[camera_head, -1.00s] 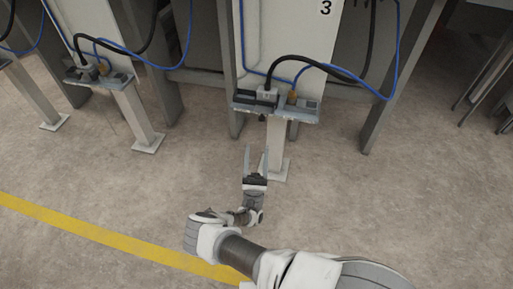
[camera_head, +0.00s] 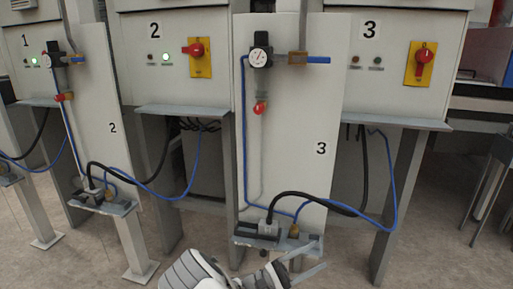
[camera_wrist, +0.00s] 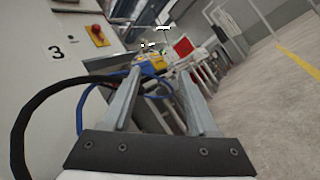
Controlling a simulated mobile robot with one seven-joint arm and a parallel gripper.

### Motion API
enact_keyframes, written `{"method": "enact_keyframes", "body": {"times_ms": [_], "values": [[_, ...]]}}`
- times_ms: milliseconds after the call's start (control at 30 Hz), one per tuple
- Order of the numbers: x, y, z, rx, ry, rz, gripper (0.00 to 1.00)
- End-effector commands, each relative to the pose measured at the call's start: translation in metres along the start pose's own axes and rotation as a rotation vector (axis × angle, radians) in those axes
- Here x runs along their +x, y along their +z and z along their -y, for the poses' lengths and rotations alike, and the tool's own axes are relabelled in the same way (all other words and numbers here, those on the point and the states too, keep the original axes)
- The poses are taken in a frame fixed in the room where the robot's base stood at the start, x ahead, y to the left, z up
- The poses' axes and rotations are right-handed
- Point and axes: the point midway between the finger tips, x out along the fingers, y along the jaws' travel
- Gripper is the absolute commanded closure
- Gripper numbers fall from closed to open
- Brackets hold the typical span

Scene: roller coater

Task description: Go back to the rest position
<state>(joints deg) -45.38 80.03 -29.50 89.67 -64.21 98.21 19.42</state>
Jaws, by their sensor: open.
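My gripper (camera_wrist: 158,75) is open in the wrist view, its two grey fingers spread with nothing held between them. In the head view my gripper (camera_head: 308,262) shows at the bottom, in front of the shelf of station 3 and partly hidden by my white and grey arm. Whether the fingers touch the shelf cannot be told from this view. The wrist camera looks past the fingers along the room, with the station 3 box at the left.
Panel 3 (camera_head: 285,140) carries a gauge (camera_head: 259,57), a red valve knob (camera_head: 260,108) and blue hoses. Its small shelf (camera_head: 310,244) and looping black cable (camera_head: 318,200) are close to my gripper. In the wrist view, open floor (camera_wrist: 270,110) lies at the right.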

Motion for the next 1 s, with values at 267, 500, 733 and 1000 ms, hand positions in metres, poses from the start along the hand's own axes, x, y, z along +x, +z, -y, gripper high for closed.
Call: {"method": "enact_keyframes", "body": {"times_ms": [267, 500, 733, 1000], "values": [[0.052, 0.037, 0.020, -0.027, -0.428, -0.066, 0.41], [0.075, 0.072, 0.038, -0.004, -0.765, -0.152, 0.41], [0.084, 0.108, 0.051, 0.057, -1.059, -0.254, 0.41], [0.085, 0.152, 0.056, 0.183, -1.360, -0.394, 0.41]]}}
